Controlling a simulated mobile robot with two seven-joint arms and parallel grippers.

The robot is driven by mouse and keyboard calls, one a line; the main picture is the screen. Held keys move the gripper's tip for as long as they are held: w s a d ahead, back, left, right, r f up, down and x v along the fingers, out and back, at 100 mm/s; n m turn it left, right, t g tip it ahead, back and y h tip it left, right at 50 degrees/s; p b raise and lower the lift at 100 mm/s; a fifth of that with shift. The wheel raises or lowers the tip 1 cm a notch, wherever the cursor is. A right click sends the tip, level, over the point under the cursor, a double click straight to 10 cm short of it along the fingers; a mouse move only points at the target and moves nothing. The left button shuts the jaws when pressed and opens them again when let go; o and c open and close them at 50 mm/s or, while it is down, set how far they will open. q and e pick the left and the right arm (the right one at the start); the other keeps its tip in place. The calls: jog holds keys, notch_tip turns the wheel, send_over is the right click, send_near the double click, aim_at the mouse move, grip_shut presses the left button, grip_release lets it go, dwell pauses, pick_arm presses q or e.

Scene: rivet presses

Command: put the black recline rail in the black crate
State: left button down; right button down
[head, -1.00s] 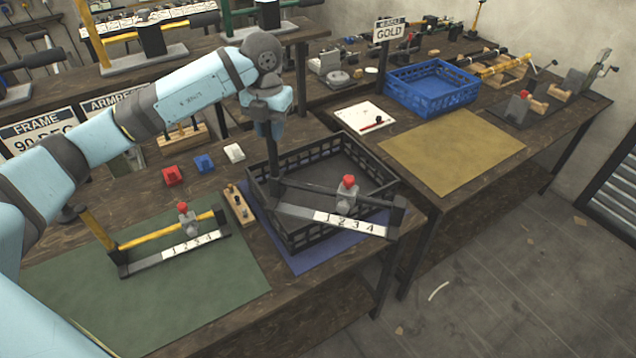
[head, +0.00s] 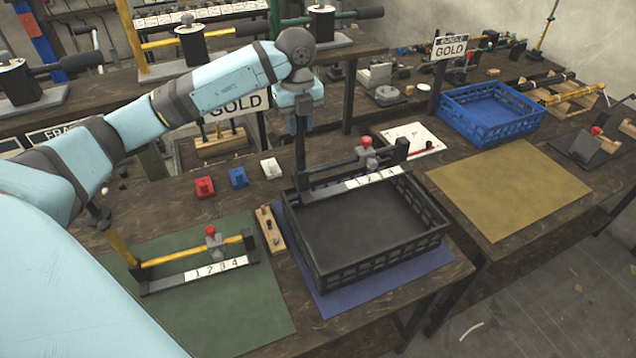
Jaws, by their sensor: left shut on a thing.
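The black recline rail (head: 328,178) has a white 1-2-3-4 scale strip, a grey slider with a red knob, and dark end posts. My left gripper (head: 301,164) points down and is shut on the rail's left end. The rail appears across the back part of the black crate (head: 372,269), hiding much of its back rim. I cannot tell how high it hangs above the crate. The crate stands on a blue mat (head: 325,300), and its visible floor is bare. My right gripper is not in view.
A similar rail with a yellow bar (head: 190,255) lies on the green mat (head: 220,318). A small wooden block (head: 270,230) stands close left of the crate. Red, blue and white blocks sit behind. A blue crate (head: 490,125) and a clear tan mat (head: 510,190) are to the right.

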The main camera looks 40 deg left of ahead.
aim_at(301, 174)
pick_arm(q)
notch_tip(301, 174, down, 10)
jog(key=shift+r+p, duration=0.15)
jog(key=shift+p, duration=0.65)
notch_tip(301, 174, down, 5)
jog(key=shift+p, duration=0.45)
jog(key=shift+f, duration=0.3)
jog(key=c, duration=0.9)
grip_release()
